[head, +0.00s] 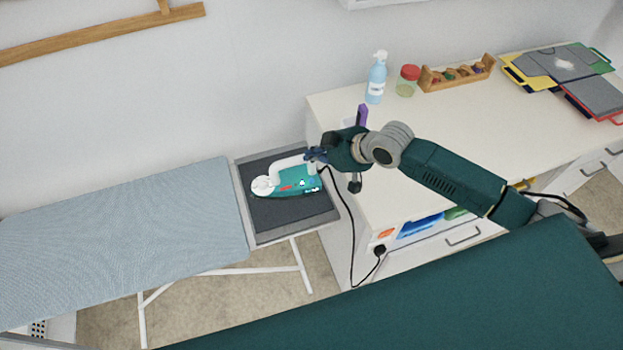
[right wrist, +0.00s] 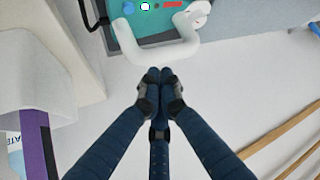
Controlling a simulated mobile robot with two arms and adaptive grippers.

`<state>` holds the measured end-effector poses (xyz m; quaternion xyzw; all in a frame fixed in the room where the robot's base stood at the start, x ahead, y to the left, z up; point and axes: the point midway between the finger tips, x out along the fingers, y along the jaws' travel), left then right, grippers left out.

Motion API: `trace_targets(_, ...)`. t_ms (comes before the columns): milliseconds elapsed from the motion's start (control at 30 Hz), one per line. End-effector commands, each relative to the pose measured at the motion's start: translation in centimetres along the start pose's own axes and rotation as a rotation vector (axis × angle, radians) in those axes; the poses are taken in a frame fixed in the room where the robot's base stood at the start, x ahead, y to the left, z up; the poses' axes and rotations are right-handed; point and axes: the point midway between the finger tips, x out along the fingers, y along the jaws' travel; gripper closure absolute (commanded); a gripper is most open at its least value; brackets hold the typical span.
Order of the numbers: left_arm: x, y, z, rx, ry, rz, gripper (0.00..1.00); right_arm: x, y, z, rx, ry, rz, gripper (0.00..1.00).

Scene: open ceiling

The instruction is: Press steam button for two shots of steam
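A teal and white steam iron (head: 290,187) lies on the dark rest pad (head: 262,213) at the right end of the ironing board. It also shows at the top of the right wrist view, with its white handle (right wrist: 152,48). Above the handle there are a blue round button (right wrist: 128,7), a white round button (right wrist: 145,6) and a red mark (right wrist: 172,4). My right gripper (head: 314,155) is by the right end of the iron. In the right wrist view its fingertips (right wrist: 160,80) are together and empty, just below the handle; contact is unclear. My left gripper is not in view.
The blue ironing board (head: 120,235) extends left. A white cabinet (head: 420,180) stands right, with a spray bottle (head: 376,78), red-lidded jar (head: 407,80), wooden rack (head: 455,84) and folders (head: 560,65) at the back. A black cord (head: 352,225) hangs beside the cabinet.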

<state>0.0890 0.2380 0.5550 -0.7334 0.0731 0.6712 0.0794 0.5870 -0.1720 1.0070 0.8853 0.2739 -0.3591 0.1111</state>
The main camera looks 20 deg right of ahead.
Motion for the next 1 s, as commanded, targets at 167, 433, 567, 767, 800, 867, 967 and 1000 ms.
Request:
trace_targets(167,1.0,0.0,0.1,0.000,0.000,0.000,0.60,0.7,0.0,0.8,0.000,-0.001,0.000,1.00)
trace_targets(433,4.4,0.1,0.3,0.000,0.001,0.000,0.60,3.0,0.0,3.1,0.000,-0.001,0.000,1.00)
trace_targets(567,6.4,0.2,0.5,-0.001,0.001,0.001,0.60,4.3,0.0,4.5,0.000,-0.001,0.001,1.00)
trace_targets(767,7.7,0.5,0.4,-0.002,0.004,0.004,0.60,5.7,0.0,6.0,0.001,-0.003,0.000,1.00)
trace_targets(800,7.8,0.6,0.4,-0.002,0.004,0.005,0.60,5.9,0.0,6.2,0.001,-0.003,0.001,1.00)
trace_targets(867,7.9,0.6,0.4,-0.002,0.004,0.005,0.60,6.1,0.0,6.3,0.000,-0.002,0.001,1.00)
trace_targets(967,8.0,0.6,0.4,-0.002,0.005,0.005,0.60,6.2,0.0,6.4,0.000,-0.002,0.001,1.00)
trace_targets(1000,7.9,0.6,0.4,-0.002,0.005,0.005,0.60,6.2,0.0,6.4,0.000,-0.001,0.001,1.00)
